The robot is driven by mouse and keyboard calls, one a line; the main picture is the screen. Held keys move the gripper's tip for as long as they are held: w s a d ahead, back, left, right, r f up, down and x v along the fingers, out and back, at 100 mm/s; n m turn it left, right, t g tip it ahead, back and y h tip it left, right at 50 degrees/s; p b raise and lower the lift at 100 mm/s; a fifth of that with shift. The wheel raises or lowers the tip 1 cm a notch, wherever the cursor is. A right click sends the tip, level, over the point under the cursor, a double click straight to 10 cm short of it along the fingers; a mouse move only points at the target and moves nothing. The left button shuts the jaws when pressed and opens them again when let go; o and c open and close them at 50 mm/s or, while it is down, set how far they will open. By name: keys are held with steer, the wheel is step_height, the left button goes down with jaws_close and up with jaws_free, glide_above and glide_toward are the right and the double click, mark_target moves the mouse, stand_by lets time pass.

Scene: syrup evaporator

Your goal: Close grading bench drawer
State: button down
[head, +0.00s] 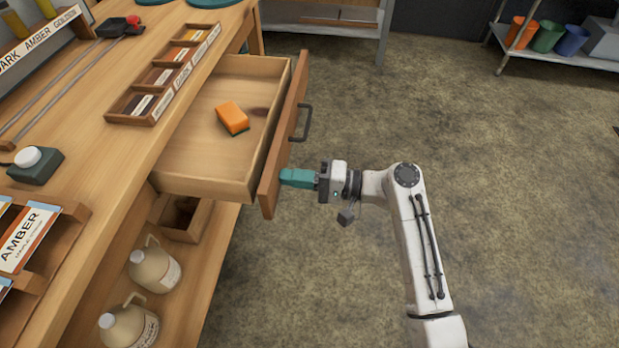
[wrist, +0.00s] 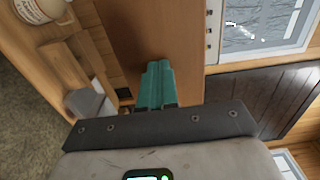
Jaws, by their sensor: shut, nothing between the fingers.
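The grading bench drawer (head: 210,171) is pulled well out of the wooden bench (head: 110,147) in the head view. An orange sponge (head: 232,118) lies inside it. The drawer front (head: 284,140) has a dark bar handle (head: 303,122) on its outer face. My gripper (head: 284,177) is shut and empty, with its teal fingertips at the near lower end of the drawer front, below the handle. In the wrist view the shut teal fingers (wrist: 155,80) point at a brown wooden panel (wrist: 150,35). They look touching or very close; I cannot tell which.
A grading tray (head: 165,75) sits on the bench top above the drawer. Jugs (head: 153,266) stand on the shelf below. Open floor (head: 520,200) lies to the right. A rack with coloured buckets (head: 547,36) stands at the back right.

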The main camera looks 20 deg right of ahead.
mark_target(190, 173)
steer(key=b+x, duration=0.5)
steer(key=x, duration=1.8)
steer(key=shift+a+f, duration=0.1)
steer(key=shift+w+a+b, duration=0.25)
steer(key=shift+a+b, duration=0.05)
steer(key=shift+a, duration=0.05)
steer(key=shift+a+r, duration=0.1)
steer(key=shift+r, duration=0.2)
